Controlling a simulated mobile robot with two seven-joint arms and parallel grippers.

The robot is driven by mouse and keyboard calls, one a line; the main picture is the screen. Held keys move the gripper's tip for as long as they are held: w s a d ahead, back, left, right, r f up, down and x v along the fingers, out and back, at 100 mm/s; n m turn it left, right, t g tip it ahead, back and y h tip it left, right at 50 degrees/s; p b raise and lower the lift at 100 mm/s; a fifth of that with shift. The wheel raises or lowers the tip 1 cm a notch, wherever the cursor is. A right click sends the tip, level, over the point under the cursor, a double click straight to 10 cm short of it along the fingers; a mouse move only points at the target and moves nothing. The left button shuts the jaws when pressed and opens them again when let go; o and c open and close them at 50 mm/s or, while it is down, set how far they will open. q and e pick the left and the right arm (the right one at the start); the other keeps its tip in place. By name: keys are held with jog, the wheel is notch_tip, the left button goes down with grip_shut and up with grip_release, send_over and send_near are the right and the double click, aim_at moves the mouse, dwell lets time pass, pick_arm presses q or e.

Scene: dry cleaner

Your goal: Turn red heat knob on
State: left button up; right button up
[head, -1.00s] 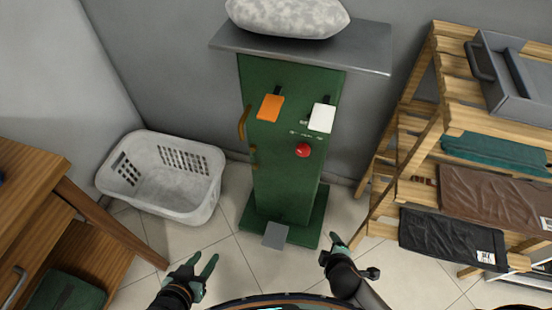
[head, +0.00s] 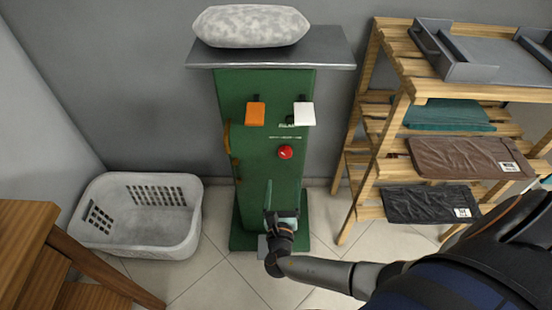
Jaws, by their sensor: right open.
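The red heat knob (head: 285,152) is a small round knob on the front of the green machine (head: 259,172), right of its middle and below the white lever (head: 304,114). My right gripper (head: 281,196) is in front of the lower part of the machine, below the knob and apart from it. Its jaws are open with nothing between them, fingers pointing up. It hides part of the machine's lower front and pedal. My left gripper is not in view.
An orange lever (head: 255,114) is left of the white one. A grey top (head: 330,50) with a speckled pad (head: 250,26) juts over the panel. A white basket (head: 140,240) stands left, a wooden rack (head: 393,117) right. Floor is clear between basket and machine.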

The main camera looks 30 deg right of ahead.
aim_at(285, 155)
jog(key=b+x, duration=0.2)
jog(key=x, duration=1)
jog(key=shift+d, duration=0.15)
grip_shut()
